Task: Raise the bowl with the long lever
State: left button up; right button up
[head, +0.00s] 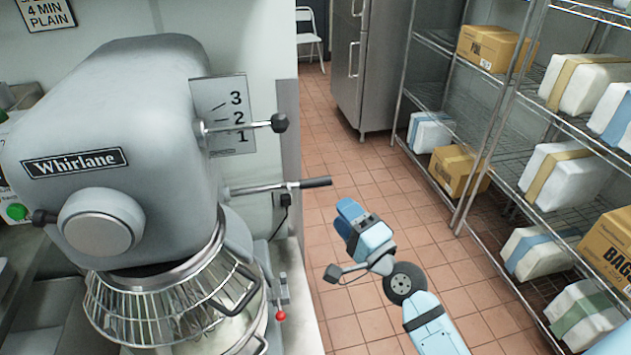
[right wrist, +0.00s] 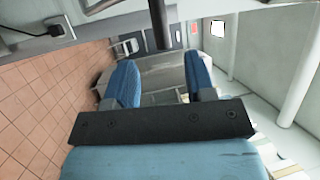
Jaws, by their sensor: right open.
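The grey Whirlane mixer (head: 110,130) stands at the left in the head view. Its metal bowl (head: 238,328) is under the wire guard (head: 160,300). The long lever (head: 316,183) sticks out level to the right of the mixer, with a dark grip at its end. My right gripper (head: 348,208) is open and empty, just right of and below the grip's end, apart from it. In the right wrist view a dark bar, apparently the lever's grip (right wrist: 158,22), shows beyond and between the blue fingers (right wrist: 160,80). My left gripper is out of view.
A shorter ball-ended lever (head: 278,123) sits above, by the 1-2-3 plate (head: 238,92). A small red-knobbed lever (head: 280,314) is low beside the bowl. Wire shelves (head: 480,140) with boxes stand at right. The tiled floor (head: 350,150) between is clear.

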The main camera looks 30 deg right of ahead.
aim_at(315, 187)
jog(key=p+x, duration=0.2)
jog(key=x, duration=0.8)
jog(key=shift+a+r, duration=0.1)
grip_shut()
